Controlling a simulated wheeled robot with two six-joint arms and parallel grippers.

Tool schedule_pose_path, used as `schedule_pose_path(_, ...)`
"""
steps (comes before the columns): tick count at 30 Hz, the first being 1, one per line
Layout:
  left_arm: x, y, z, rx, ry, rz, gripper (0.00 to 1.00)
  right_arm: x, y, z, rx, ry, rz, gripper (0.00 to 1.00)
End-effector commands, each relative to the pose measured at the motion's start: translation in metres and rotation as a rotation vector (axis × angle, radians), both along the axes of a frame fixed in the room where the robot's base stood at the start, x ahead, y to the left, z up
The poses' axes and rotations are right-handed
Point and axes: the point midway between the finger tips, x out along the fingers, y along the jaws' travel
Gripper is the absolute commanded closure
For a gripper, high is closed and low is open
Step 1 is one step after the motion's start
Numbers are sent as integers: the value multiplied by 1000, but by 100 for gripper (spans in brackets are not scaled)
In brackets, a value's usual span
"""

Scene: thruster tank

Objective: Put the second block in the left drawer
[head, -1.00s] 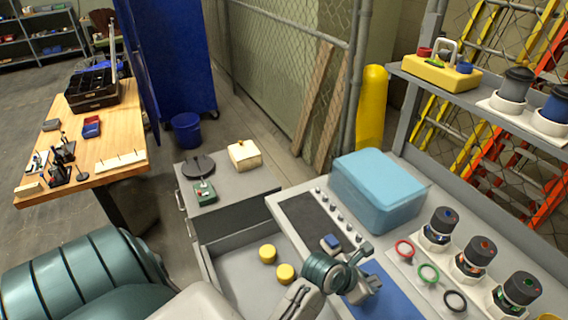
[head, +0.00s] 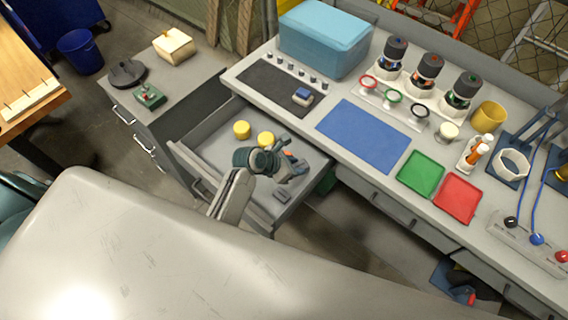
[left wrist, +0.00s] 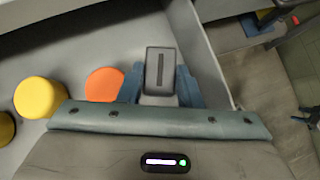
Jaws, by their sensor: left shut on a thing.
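The left drawer (head: 212,138) is pulled out, with two yellow cylinders (head: 242,130) inside. My left gripper (head: 294,166) is over the right part of the drawer. In the left wrist view its blue fingers are shut on a dark grey block (left wrist: 160,68) with a slot in its top. The drawer's side wall (left wrist: 205,55) is just right of the block; I cannot tell whether the block touches the drawer floor. An orange round piece (left wrist: 104,84) is beside the left finger. A blue block (head: 302,96) lies on the dark mat. My right gripper is not in view.
The worktop carries a light blue box (head: 325,38), a blue mat (head: 363,135), and green (head: 421,174) and red (head: 458,197) trays. A small grey item (head: 281,195) shows near the drawer's front right corner. The drawer's left part has free floor.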

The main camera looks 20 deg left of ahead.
Motion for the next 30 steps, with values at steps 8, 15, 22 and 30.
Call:
schedule_pose_path(8,1,0,-31,-1,-1,1,100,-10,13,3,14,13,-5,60)
schedule_pose_path(15,1,0,-61,-1,-2,1,100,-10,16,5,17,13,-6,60)
schedule_pose_path(22,1,0,-63,0,-4,1,100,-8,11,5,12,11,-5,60)
schedule_pose_path(30,1,0,-66,0,-2,1,60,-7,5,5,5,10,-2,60)
